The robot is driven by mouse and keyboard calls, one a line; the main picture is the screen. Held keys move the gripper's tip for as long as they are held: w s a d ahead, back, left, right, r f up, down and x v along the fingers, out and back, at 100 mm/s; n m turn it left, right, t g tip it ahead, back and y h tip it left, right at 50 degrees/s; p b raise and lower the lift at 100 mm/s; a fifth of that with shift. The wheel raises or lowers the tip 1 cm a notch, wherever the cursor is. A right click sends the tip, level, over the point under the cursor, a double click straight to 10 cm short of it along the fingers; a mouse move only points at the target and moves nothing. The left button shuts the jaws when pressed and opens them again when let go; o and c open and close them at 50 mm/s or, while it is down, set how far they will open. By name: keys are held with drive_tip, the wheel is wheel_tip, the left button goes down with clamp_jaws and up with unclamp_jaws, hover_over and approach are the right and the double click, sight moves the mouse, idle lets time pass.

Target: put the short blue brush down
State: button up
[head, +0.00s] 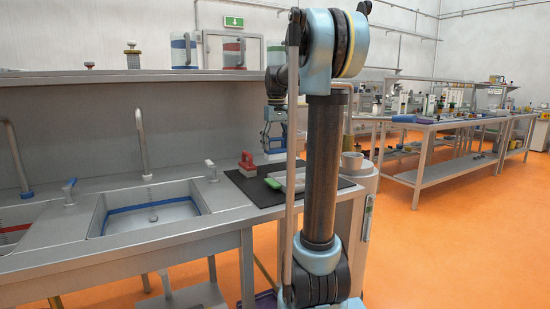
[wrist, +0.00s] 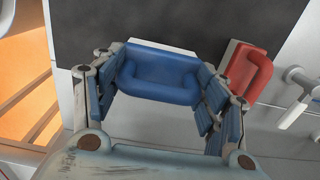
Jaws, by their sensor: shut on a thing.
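The short blue brush (wrist: 160,84) has a blue handle and a pale bristle block that shows along its far edge in the wrist view. My gripper (wrist: 163,77) is shut on it, with a blue-padded finger on each side of the handle. In the head view my gripper (head: 275,130) is at the back of the counter, partly hidden by my arm. The brush's pale lower part (head: 276,155) shows beneath the fingers there. It looks to be above the black mat (head: 242,182), but whether its underside touches anything cannot be told.
A green object (head: 273,183) lies at a pale tray (head: 296,177) nearer the front. The sink (head: 150,213) is to the left.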

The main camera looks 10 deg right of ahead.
sight(276, 149)
drive_tip(key=shift+f, duration=2.2)
drive_tip(key=o, duration=1)
drive_tip(key=shift+c, duration=0.2)
wheel_tip(276, 149, up, 12)
drive_tip(key=shift+r, duration=0.1)
drive_tip(key=o, duration=0.3)
